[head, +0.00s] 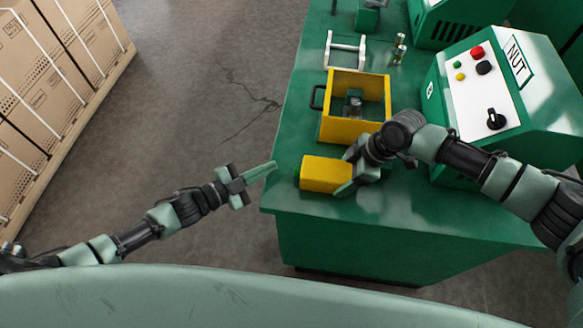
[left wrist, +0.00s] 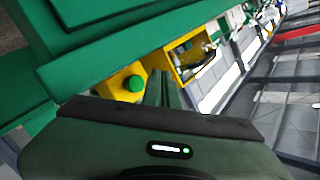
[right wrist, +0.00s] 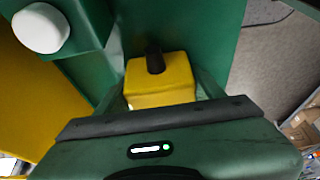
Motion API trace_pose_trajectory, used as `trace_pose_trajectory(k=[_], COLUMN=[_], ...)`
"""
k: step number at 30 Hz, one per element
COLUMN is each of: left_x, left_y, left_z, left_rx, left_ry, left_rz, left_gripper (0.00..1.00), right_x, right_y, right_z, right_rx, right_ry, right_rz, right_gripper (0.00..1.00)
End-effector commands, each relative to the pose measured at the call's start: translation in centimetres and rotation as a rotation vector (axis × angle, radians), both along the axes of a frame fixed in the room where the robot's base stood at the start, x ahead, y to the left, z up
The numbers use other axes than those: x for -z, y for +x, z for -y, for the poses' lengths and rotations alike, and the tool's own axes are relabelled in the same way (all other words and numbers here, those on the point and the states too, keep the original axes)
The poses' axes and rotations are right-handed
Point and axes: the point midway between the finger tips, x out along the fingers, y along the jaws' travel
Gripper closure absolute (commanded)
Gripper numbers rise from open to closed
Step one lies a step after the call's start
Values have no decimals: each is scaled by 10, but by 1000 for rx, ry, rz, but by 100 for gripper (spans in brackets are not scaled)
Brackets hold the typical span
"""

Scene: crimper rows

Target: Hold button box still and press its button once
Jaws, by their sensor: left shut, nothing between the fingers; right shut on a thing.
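The yellow button box (head: 325,174) lies on the green bench near its left front corner. Its round green button (left wrist: 134,84) faces left, towards my left gripper; in the head view only a sliver of it shows. My right gripper (head: 346,174) is shut on the box, one finger on each side, as the right wrist view also shows (right wrist: 160,92). A dark stub (right wrist: 154,60) sticks out of the box there. My left gripper (head: 273,165) is shut and empty, left of the button and apart from it, around the bench's left edge.
A green machine with a white control panel (head: 484,90) stands at the right. A white frame (head: 345,50) is further back. Strapped cartons (head: 55,70) stand on the left; the floor between is clear.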

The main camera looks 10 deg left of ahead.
Motion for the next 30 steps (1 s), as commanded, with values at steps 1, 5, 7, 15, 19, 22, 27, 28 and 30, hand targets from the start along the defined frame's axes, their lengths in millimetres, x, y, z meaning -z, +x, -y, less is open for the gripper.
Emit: trace_pose_trajectory(k=[1, 5, 7, 15, 19, 22, 27, 28, 30], left_x=[-8, -40, -59, -84, -81, -79, -77, -77, -77], left_y=[5, 15, 18, 8, 5, 5, 4, 3, 3], left_z=[-1, -1, -1, -33, -60, -75, -84, -84, -84], left_rx=[20, 147, 256, 734, 893, 963, 1003, 1004, 1003], left_ry=[15, 92, 163, 517, 656, 720, 757, 756, 756], left_rz=[37, 207, 327, 628, 655, 653, 646, 647, 647], left_gripper=[100, 100, 100, 100, 100, 100, 100, 100, 100], right_x=[1, 1, 0, 1, 1, 1, 1, 1, 1], right_y=[0, -1, -1, -1, -1, -1, -1, -1, -1], right_z=[0, 0, 0, 0, 0, 0, 0, 0, 0], right_rx=[0, 0, -1, -1, -1, 0, -1, -1, -1], right_ry=[-1, 0, 0, 0, 0, 0, 0, 0, 0], right_rz=[-1, -1, -1, -1, -1, -1, -1, -1, -1], right_gripper=[80, 80, 80, 80, 80, 80, 80, 80, 80])
